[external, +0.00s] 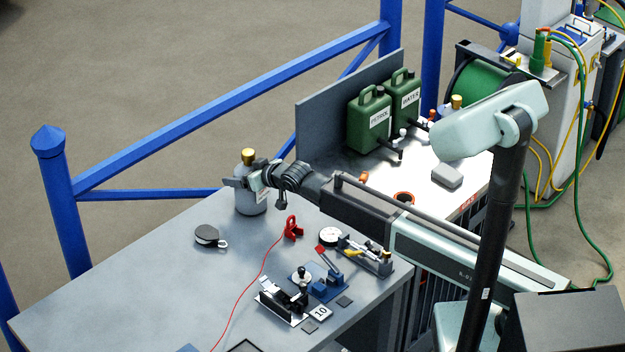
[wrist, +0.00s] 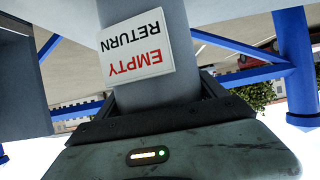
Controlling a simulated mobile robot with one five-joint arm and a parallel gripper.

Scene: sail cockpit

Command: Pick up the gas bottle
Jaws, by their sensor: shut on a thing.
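A grey gas bottle (external: 251,203) with a brass valve on top is upright at the far edge of the grey bench (external: 130,290). In the external view I cannot tell whether its base touches the bench. My gripper (external: 246,182) is shut on the bottle, around its upper body below the valve. In the wrist view the grey bottle (wrist: 150,98) stands between the two dark fingers. A white label reading EMPTY RETURN (wrist: 136,45) in red and black shows upside down on it. My gripper hides part of the bottle in the external view.
Green PETROL (external: 369,122) and WATER (external: 405,98) cans stand behind, by a grey panel (external: 325,112). A second brass-topped bottle (external: 456,103) is farther right. Blue rails (external: 230,90) run behind the bench.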

